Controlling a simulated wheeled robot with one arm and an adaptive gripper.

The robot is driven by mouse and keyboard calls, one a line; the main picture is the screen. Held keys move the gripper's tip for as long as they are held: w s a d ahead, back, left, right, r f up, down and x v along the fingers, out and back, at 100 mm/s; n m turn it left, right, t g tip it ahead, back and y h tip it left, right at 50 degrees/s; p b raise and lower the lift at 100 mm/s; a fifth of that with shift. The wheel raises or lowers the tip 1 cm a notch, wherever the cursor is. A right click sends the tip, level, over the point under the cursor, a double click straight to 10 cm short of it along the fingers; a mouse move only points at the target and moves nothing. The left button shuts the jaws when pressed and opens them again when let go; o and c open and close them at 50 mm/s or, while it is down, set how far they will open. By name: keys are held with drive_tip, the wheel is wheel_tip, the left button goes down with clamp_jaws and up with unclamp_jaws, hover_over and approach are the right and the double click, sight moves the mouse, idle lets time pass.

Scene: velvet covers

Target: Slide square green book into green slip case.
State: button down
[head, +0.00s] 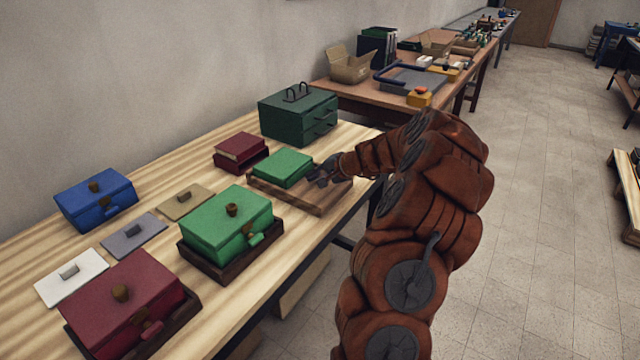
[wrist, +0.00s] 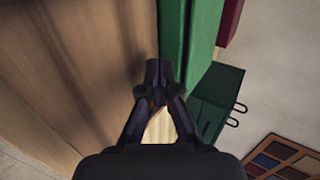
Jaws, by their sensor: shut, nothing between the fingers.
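A square green block (head: 285,167) lies on a low wooden tray (head: 318,207) at the middle of the table. I cannot tell for certain whether it is the book, the slip case or both together. In the wrist view green faces show as an upright band (wrist: 203,35), with a narrower strip of another shade along its left side. My gripper (head: 318,180) is low over the tray, just right of the green block. In the wrist view my gripper (wrist: 159,72) has its fingertips together, empty, close to the green edge; contact is unclear.
A red book-like block (head: 240,152) and a dark green drawer cabinet (head: 298,116) stand behind. A green lidded box (head: 228,222), a dark red box (head: 122,300), a blue box (head: 95,200) and several flat knobbed plates (head: 133,234) fill the left side. The table's front edge is near.

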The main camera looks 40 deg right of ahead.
drive_tip(key=shift+s+f+v, duration=0.1)
drive_tip(key=shift+f+v, duration=0.05)
drive_tip(key=shift+v, duration=1.05)
drive_tip(key=shift+s+f+v, duration=0.1)
drive_tip(key=shift+f+v, duration=0.05)
drive_tip(key=shift+v, duration=1.05)
drive_tip(key=shift+s+f+v, duration=0.1)
drive_tip(key=shift+f+v, duration=0.1)
drive_tip(key=shift+v, duration=0.95)
drive_tip(key=shift+d, duration=0.1)
